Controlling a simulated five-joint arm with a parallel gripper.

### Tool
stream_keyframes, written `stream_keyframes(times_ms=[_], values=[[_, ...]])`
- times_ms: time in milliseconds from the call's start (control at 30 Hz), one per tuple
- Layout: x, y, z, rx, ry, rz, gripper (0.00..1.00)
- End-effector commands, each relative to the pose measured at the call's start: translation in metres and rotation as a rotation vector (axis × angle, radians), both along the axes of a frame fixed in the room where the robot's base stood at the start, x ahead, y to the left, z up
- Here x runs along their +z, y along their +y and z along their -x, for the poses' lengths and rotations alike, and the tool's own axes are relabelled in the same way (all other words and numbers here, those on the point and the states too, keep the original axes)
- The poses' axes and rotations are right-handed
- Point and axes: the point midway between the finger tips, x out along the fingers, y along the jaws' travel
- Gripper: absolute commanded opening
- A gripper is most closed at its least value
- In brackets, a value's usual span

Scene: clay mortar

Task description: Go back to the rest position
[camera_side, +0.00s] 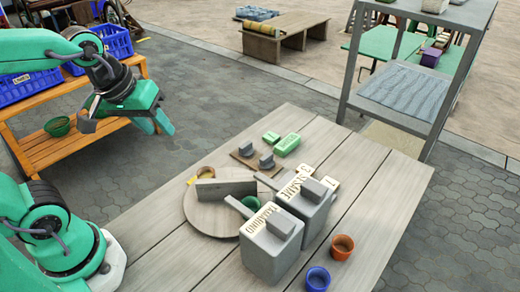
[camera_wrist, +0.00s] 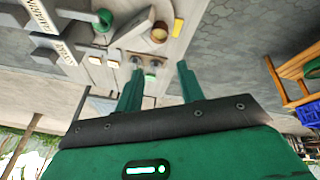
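My gripper (camera_side: 157,126) is raised in the air at the left in the side view, beyond the far left edge of the plank table (camera_side: 395,190). Its two green fingers point down. In the wrist view my gripper (camera_wrist: 160,70) has its fingers apart, with nothing held between them. The table's items lie to the right of my gripper in the side view, clear of it. On the table, a round wooden board (camera_side: 200,222) carries an upright grey slab (camera_side: 225,189), with a green cup (camera_side: 247,204) and a yellowish cup (camera_side: 206,172) close by.
Two grey lettered boxes (camera_side: 268,262) stand beside the board. An orange pot (camera_side: 342,246) and a blue pot (camera_side: 318,278) are near the front. Green blocks (camera_side: 287,145) lie farther back. A wooden rack (camera_side: 40,150) with blue crates (camera_side: 28,86) stands behind my arm. A grey shelf (camera_side: 400,92) stands behind the table.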

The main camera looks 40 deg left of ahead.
Motion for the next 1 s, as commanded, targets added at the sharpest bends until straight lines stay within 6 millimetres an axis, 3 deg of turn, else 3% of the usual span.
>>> stream_keyframes(times_ms=[400, 1000], values=[[0.009, 0.011, 0.025, -0.356, -0.088, -0.189, 0.38], [0.009, 0.012, 0.027, -0.388, -0.092, -0.206, 0.38]])
